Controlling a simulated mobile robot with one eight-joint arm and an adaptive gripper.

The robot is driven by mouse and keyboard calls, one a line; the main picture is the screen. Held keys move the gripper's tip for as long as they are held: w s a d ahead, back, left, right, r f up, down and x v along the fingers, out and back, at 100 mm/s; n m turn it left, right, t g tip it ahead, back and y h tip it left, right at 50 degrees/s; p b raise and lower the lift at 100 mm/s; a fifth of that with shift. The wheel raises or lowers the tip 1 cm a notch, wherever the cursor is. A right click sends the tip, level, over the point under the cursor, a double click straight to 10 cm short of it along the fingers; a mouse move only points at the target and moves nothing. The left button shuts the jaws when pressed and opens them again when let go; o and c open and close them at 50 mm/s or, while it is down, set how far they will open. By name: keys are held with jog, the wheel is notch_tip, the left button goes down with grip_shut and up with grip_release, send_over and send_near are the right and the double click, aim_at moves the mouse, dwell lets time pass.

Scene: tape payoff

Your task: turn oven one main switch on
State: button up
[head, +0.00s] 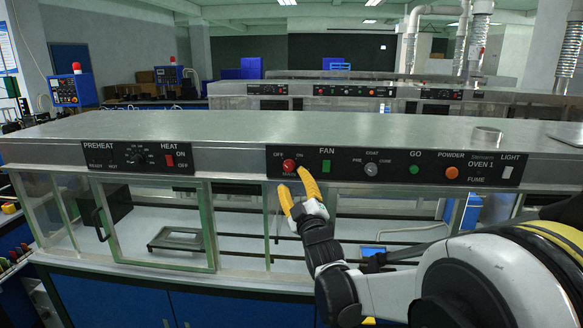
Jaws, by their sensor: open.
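My gripper (297,192) has yellow fingers and is open. It is in front of the panel, just below and right of the knob. One fingertip reaches up close to the knob's lower right; I cannot tell whether it touches. The oven one panel (480,158) also carries FAN, GO, POWDER and LIGHT controls and the label OVEN 1.
The green FAN switch (326,166) sits just right of the main switch. A preheat panel (137,158) with a red HEAT switch (170,161) is at left. Below are glass doors (150,225) with a handle. The metal top (250,125) is mostly clear.

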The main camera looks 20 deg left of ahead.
aim_at(289, 169)
jog(key=x, duration=0.6)
jog(key=shift+w+a+r, duration=0.1)
jog(key=shift+w, duration=0.15)
grip_shut()
